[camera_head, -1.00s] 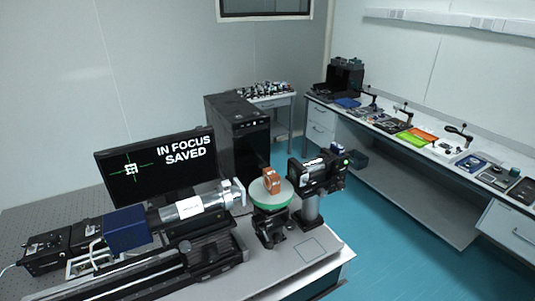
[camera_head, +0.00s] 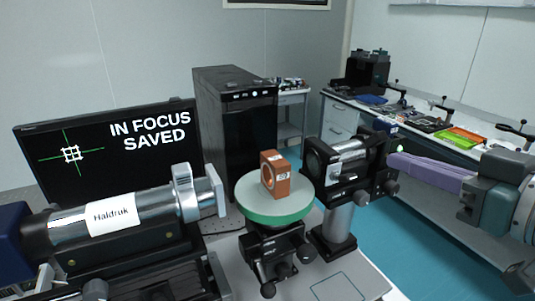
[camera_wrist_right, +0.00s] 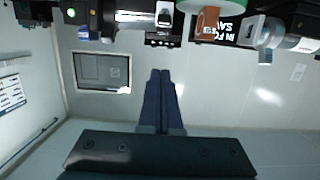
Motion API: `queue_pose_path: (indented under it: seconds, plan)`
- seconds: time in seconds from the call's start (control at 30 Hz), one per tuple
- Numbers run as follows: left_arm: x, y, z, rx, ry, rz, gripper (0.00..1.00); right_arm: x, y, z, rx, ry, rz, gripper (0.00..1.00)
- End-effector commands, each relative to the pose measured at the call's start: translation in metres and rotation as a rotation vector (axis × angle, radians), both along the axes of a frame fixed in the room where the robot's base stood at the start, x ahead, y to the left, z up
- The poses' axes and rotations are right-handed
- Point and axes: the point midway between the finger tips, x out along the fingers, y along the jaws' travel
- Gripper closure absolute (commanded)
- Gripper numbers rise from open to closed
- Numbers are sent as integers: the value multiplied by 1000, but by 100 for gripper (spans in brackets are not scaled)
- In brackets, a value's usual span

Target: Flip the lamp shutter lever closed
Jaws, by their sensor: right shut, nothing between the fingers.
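The lamp unit (camera_head: 343,188) is a black housing with a silver cylinder, on a silver post right of the round green-edged stage. I cannot make out the shutter lever or its position for certain. My right gripper (camera_head: 392,160) comes in from the right with its purple-looking fingers shut and empty. Its tips are close to the right side of the lamp unit; I cannot tell if they touch. In the right wrist view the shut dark blue fingers (camera_wrist_right: 160,72) point up toward black hardware along the top edge. My left gripper is not in view.
An orange-brown block (camera_head: 275,174) sits on the round stage (camera_head: 270,213). A silver tube (camera_head: 115,217) labelled Haldruk lies at left, before a monitor (camera_head: 110,150) reading "IN FOCUS SAVED". A black computer tower (camera_head: 235,125) stands behind. A side bench (camera_head: 340,117) with equipment runs along the right.

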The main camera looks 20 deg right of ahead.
Motion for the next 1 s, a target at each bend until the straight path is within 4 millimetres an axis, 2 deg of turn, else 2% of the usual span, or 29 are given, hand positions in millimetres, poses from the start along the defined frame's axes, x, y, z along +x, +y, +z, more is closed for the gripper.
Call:
queue_pose_path:
  seconds: [0.47, 0.67, 1.0]
  plan:
    - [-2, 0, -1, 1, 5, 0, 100, 5, 0, 1, 3, -10, 6, 100]
    - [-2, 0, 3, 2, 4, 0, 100, 29, 2, -2, 0, -12, 5, 100]
    - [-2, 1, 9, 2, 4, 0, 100, 89, 7, -14, 3, -11, 5, 100]
